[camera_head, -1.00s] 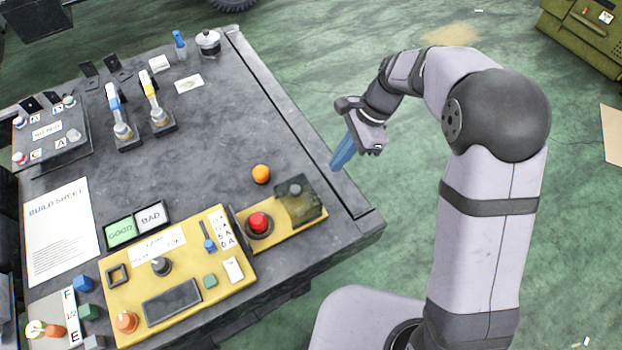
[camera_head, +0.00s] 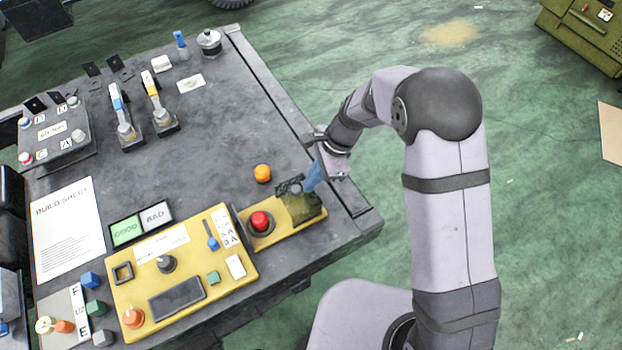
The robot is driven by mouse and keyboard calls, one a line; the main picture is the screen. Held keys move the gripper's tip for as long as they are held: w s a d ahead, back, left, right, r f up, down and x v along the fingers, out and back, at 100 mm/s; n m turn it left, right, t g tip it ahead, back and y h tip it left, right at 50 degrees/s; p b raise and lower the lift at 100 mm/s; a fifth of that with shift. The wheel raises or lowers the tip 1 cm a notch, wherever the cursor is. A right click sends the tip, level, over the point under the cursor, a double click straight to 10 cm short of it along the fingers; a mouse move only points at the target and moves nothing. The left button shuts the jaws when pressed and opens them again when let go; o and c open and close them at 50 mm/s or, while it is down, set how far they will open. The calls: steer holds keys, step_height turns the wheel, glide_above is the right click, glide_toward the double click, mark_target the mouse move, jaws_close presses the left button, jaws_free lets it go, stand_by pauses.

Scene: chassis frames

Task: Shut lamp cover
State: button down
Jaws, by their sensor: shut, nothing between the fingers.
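A dark translucent cover (camera_head: 290,186), which looks like the lamp cover, is tilted up at the right end of a small yellow base. An olive block (camera_head: 303,210) shows just below it. A red button or lamp (camera_head: 259,221) in a dark ring stands uncovered on the same base, left of the cover. My gripper (camera_head: 309,187) is shut with nothing held. Its blue fingers point down and left, with the tips at the cover's right side. Whether they touch it I cannot tell.
An orange dome (camera_head: 263,173) stands behind the base. A yellow control panel (camera_head: 180,270) with a switch and knobs lies to the left. The table's right edge (camera_head: 345,190) runs beneath my gripper. The grey tabletop (camera_head: 220,130) behind is mostly clear.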

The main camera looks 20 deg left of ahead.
steer(key=shift+s+a, duration=0.1)
steer(key=p, duration=0.2)
glide_above(288, 207)
steer(key=s+a, duration=0.3)
steer(key=a, duration=0.1)
steer(key=shift+w, duration=0.1)
steer(key=shift+d, duration=0.1)
steer(key=w+d, duration=0.1)
steer(key=d, duration=0.1)
steer(key=w+d+r, duration=0.1)
steer(key=d, duration=0.1)
steer(key=shift+w, duration=0.4)
steer(key=b+v, duration=0.1)
steer(key=v, duration=0.8)
steer(key=shift+b, duration=0.3)
